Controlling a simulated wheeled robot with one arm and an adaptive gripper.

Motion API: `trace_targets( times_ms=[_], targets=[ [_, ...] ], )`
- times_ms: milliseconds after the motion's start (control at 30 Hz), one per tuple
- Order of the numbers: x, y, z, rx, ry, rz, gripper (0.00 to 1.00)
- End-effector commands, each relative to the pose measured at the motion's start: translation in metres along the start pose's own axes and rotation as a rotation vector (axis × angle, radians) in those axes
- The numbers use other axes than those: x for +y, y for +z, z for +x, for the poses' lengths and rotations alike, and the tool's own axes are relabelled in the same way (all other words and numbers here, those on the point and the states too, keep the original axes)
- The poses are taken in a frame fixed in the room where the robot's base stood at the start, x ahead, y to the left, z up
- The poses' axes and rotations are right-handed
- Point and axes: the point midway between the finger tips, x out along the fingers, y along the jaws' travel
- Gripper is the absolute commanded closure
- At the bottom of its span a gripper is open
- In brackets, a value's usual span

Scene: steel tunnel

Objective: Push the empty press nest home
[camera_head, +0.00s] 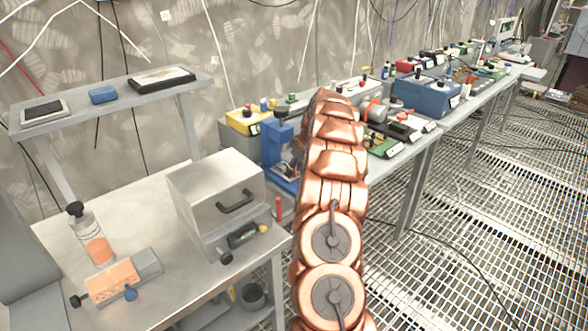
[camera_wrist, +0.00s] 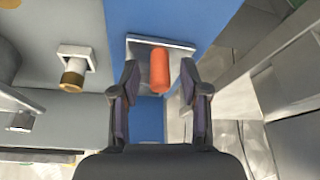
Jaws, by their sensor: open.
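A blue press (camera_head: 272,146) stands on the bench in the head view, partly hidden by my copper-coloured arm. In the wrist view, a flat grey plate (camera_wrist: 136,50), which looks like the nest, lies against a blue surface (camera_wrist: 155,17). An upright orange-red handle (camera_wrist: 160,72) is at its front. My gripper (camera_wrist: 159,78) is open, with one finger on each side of the handle and visible gaps on both sides. Whether anything sits on the plate behind the handle is hidden. My gripper does not show in the head view.
A brass-tipped knob (camera_wrist: 73,76) sticks out left of my fingers. In the head view, a steel box (camera_head: 215,190) with a black handle stands left of the press. A bottle (camera_head: 93,235) stands further left. Several devices crowd the bench to the right; the grating floor is open.

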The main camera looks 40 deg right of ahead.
Motion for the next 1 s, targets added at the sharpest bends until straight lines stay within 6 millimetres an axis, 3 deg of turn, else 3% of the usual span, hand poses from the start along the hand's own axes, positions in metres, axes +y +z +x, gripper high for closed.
trace_targets(
  times_ms=[267,700,1000],
  targets=[
    [0.000,0.000,-0.023,0.001,0.000,0.000,0.55],
    [0.001,0.000,-0.103,0.001,0.002,0.001,0.55],
    [0.000,0.000,-0.119,0.000,0.000,0.001,0.55]
  ],
)
